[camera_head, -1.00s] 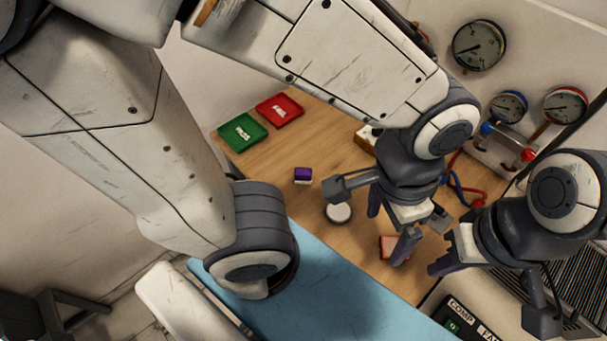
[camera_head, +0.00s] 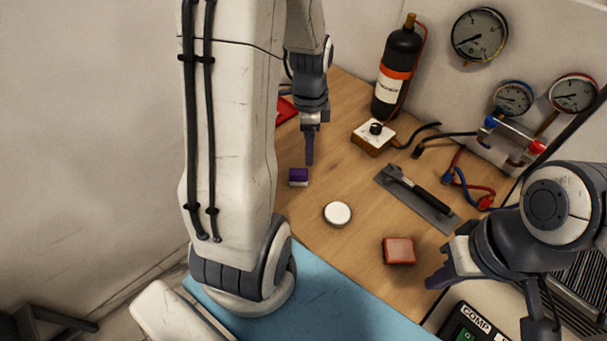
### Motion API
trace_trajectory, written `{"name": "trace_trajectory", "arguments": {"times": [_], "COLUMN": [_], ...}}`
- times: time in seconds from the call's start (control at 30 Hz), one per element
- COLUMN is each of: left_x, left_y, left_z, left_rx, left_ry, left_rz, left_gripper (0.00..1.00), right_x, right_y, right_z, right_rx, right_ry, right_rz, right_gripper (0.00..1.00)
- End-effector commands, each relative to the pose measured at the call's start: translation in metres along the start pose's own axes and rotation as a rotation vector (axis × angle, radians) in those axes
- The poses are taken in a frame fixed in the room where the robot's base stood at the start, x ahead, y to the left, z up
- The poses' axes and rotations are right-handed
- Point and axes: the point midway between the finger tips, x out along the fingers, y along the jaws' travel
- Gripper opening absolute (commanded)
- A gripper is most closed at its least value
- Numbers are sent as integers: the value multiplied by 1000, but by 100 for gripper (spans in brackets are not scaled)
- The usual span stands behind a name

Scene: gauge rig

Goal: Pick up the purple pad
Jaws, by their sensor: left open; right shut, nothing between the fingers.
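The purple pad (camera_head: 298,175), a small block with a purple top and a pale lower part, sits on the wooden table just right of my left arm. My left gripper (camera_head: 309,160) points down just behind and slightly right of the pad. It is open and empty, and its fingers overlap in this view. Whether it is level with the pad or above it I cannot tell. My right gripper (camera_head: 437,280) is shut and empty near the table's front right edge, beside a red block.
A red block (camera_head: 399,251), a white round disc (camera_head: 337,213), a trowel-like tool (camera_head: 418,197), a box with a knob (camera_head: 374,136) and a black cylinder (camera_head: 396,75) stand on the table. A red tray (camera_head: 285,112) is partly hidden by my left arm. Gauges hang behind.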

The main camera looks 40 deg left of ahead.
Motion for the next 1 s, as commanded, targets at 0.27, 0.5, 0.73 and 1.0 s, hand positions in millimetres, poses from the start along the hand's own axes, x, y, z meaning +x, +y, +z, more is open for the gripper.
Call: {"name": "trace_trajectory", "arguments": {"times": [0.27,0.5,0.73,1.0], "left_x": [31,63,83,117], "left_y": [-15,-14,-10,-8], "left_z": [28,27,27,26], "left_rx": [31,31,32,31], "left_ry": [-6,-5,-6,-5], "left_rz": [7,5,8,4], "left_gripper": [72,72,72,72], "right_x": [5,5,1,-2], "right_y": [0,0,0,0], "right_z": [0,0,0,0], "right_rx": [0,0,0,0], "right_ry": [0,0,0,0], "right_rz": [0,0,0,0], "right_gripper": [0,0,0,0]}}
